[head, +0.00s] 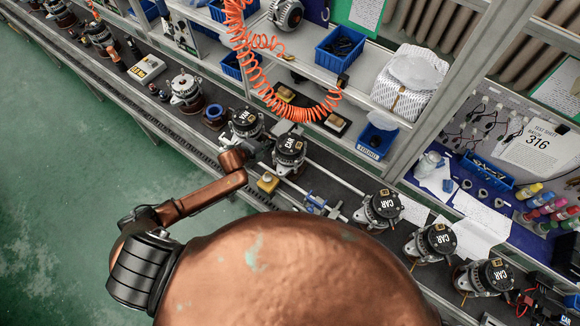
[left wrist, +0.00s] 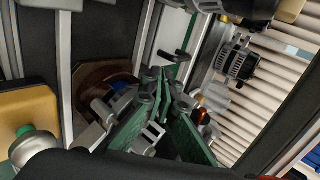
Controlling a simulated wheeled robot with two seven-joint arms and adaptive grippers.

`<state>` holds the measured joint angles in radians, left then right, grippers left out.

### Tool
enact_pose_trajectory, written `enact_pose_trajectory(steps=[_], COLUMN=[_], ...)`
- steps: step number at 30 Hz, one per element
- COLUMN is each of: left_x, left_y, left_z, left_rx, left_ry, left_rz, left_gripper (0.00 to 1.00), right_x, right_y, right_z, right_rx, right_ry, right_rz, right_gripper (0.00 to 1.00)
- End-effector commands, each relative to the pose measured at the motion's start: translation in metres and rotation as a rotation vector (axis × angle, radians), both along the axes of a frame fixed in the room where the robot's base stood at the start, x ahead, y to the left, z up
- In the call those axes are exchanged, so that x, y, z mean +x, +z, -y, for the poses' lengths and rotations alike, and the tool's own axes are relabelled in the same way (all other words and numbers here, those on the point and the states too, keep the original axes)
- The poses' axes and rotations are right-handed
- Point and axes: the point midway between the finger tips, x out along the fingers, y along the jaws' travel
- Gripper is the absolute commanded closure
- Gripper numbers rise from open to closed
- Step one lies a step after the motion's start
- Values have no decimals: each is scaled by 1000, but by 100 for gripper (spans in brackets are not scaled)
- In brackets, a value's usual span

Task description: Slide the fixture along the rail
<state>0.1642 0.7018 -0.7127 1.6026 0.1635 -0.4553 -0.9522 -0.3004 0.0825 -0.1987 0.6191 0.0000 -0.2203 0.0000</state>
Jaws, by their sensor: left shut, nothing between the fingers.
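Two silver rails (head: 337,178) run along the bench in the head view. An alternator with a black top marked CAR (head: 289,146) stands at their left end; any fixture under it is mostly hidden. A small blue and silver part (head: 316,204) sits by the near rail. My left gripper (head: 262,151) is small and partly hidden at the end of my copper arm, just left of that alternator. In the left wrist view its green fingers (left wrist: 164,76) meet at the tips, shut and empty, with silver bars close by. My right gripper is not in view.
A yellow box (head: 267,182) sits on the bench's near edge, below the gripper. Another alternator marked VAN (head: 246,121) stands just left of the CAR one. More alternators (head: 382,208) stand to the right. An orange coiled hose (head: 247,60) hangs above the bench.

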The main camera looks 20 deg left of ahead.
Motion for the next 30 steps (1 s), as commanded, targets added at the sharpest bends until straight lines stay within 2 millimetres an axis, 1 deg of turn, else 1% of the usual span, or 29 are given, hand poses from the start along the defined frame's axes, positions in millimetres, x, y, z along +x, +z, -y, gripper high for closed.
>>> enact_pose_trajectory(steps=[12, 17, 30], left_x=[-13, -19, -32], left_y=[2, 1, 1], left_z=[39, 52, 88], left_rx=[-8, -8, -9], left_ry=[-6, -5, -6], left_rz=[0, 0, 0], left_gripper=[100, 100, 100], right_x=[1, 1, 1], right_y=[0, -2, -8], right_z=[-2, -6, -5], right_rx=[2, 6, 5], right_ry=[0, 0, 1], right_rz=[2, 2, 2], right_gripper=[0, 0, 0])
